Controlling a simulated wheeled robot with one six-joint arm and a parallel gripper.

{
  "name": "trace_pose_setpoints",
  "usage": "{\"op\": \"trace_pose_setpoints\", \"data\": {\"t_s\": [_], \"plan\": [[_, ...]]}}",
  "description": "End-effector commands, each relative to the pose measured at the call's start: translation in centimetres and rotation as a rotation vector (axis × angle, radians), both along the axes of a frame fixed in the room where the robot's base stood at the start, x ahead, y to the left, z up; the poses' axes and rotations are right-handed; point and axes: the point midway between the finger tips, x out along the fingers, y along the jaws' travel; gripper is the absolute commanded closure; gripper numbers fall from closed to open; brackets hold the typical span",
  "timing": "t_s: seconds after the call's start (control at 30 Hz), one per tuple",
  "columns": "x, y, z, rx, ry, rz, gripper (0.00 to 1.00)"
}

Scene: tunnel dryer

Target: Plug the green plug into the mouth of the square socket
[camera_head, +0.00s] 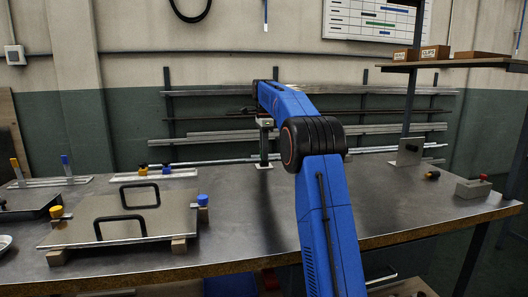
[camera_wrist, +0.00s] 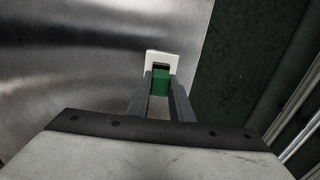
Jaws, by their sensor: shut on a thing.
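My gripper (camera_wrist: 160,95) is shut on the green plug (camera_wrist: 160,82), which sits between the two dark fingertips in the wrist view. Just beyond it is a white square piece (camera_wrist: 151,57), which looks like the square socket, with a dark opening partly hidden by the plug. The plug lines up with the lower part of this opening. I cannot tell whether its end is inside, touching or above it. In the head view my gripper (camera_head: 264,148) points down at the back of the bench, over a small pale piece (camera_head: 264,165); the plug is not clear there.
A metal plate with two black handles (camera_head: 120,217) lies on blocks at the left of the bench (camera_head: 260,215). A grey bracket (camera_head: 409,151), a small screwdriver (camera_head: 432,175) and a grey box with a red knob (camera_head: 473,188) stand right. Rails run along the wall behind.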

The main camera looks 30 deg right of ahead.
Motion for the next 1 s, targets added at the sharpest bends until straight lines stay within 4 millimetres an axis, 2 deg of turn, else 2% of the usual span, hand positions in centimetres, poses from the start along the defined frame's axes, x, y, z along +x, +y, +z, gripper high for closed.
{"op": "trace_pose_setpoints", "data": {"t_s": [0.5, 0.53, 0.6, 0.87, 1.0], "plan": [[-0.01, 0.0, -1.08, 0.0, 0.001, 0.0, 1.0], [0.0, 0.0, -1.03, 0.0, 0.0, 0.0, 0.73], [0.0, 0.0, -1.01, 0.0, 0.0, 0.0, 0.59], [0.01, 0.0, -1.01, 0.0, 0.0, 0.0, 0.59], [0.08, -0.02, -0.35, -0.001, -0.002, 0.0, 0.59]]}}
